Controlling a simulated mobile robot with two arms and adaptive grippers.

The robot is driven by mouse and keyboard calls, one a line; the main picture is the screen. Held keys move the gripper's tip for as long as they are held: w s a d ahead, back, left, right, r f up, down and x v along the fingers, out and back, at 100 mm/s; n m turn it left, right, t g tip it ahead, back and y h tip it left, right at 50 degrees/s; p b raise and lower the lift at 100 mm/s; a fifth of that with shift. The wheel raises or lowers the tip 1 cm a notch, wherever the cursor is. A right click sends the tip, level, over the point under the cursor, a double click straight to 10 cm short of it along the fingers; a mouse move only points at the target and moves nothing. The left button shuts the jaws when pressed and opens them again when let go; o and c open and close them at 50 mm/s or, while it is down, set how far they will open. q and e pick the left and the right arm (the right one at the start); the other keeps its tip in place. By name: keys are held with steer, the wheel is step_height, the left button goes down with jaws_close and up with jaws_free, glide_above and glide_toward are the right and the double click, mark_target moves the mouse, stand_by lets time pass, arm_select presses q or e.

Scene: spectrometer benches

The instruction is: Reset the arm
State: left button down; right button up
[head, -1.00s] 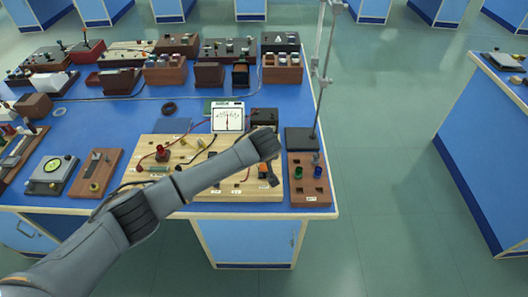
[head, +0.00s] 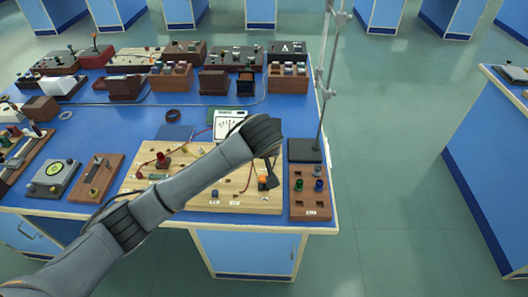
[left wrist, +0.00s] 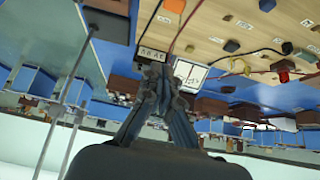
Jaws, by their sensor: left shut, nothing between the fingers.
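My left arm comes in from the left over the blue bench (head: 75,130). Its gripper (head: 268,182) hangs down over the right part of a pale wooden circuit board (head: 225,202). In the left wrist view the fingers of the left gripper (left wrist: 165,82) come together with nothing between them. The arm hides part of the board. A white dial meter (head: 229,122) stands behind the arm, partly covered; it also shows in the left wrist view (left wrist: 190,74). My right gripper is not in view.
A brown block (head: 310,205) with green and blue knobs lies right of the board. A metal stand with a dark base (head: 304,151) rises behind it. Several wooden boxes and instruments line the back. Floor (head: 390,170) is open to the right.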

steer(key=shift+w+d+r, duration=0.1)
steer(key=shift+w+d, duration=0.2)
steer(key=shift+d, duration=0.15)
